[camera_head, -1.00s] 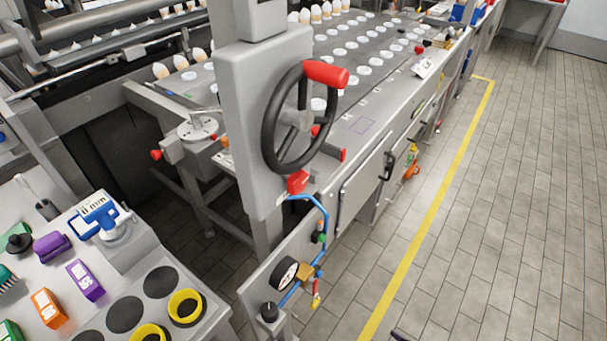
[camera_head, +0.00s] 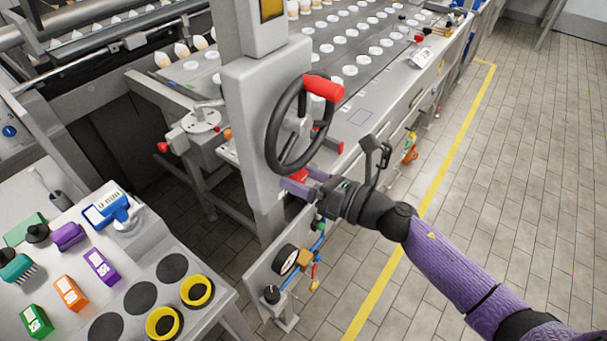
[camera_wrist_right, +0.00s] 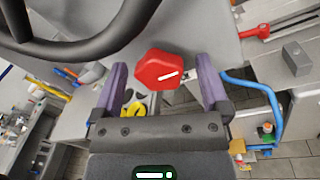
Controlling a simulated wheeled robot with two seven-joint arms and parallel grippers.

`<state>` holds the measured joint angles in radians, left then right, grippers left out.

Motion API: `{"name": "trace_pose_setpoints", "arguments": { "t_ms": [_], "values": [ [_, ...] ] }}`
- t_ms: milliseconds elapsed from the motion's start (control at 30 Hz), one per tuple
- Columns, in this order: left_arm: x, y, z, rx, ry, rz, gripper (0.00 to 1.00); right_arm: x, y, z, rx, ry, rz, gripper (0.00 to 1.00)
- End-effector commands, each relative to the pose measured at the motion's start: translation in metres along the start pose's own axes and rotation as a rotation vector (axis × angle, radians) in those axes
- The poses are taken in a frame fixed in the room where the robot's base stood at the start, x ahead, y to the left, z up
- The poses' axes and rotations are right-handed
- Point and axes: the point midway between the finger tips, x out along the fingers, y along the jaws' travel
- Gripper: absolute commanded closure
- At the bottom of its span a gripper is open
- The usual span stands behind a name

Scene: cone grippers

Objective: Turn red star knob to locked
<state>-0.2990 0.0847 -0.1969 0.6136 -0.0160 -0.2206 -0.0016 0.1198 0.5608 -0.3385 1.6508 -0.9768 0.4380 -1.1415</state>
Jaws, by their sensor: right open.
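The red star knob (camera_wrist_right: 160,70) is a faceted red knob with a white line on its face. In the wrist view it sits between the tips of my open right gripper (camera_wrist_right: 162,78), with a gap on both sides. In the head view the knob (camera_head: 299,175) shows low on the grey panel (camera_head: 248,110), below the black handwheel, partly hidden by the purple fingers of my right gripper (camera_head: 305,182). I see no locked marking clearly. My left gripper is not in view.
The black handwheel (camera_head: 274,135) with a red handle (camera_head: 323,88) is just above the knob; its rim crosses the wrist view's upper left. A blue hose (camera_wrist_right: 262,90) runs right of the fingers. A gauge (camera_head: 285,259) sits below. The tiled floor at right is clear.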

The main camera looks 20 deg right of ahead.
Motion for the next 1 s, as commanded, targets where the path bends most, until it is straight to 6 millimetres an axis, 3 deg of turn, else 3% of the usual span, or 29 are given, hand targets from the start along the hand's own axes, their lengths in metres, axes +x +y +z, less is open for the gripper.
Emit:
{"name": "trace_pose_setpoints", "arguments": {
  "t_ms": [233,267,600,700,1000],
  "values": [
    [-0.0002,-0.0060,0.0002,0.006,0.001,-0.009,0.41,0.0019,-0.0002,-0.0001,0.002,-0.001,-0.001,0.05],
    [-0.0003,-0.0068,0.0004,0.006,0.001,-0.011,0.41,0.0019,-0.0002,-0.0001,0.002,-0.001,-0.001,0.09],
    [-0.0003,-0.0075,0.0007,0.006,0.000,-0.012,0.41,0.0015,-0.0003,-0.0002,0.003,-0.001,-0.001,0.81],
    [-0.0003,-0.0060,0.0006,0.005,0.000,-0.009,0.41,0.0015,-0.0003,-0.0002,0.003,-0.001,-0.001,0.98],
    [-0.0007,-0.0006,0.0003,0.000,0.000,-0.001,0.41,0.0015,-0.0004,-0.0002,0.054,-0.006,0.002,0.98]
  ]
}}
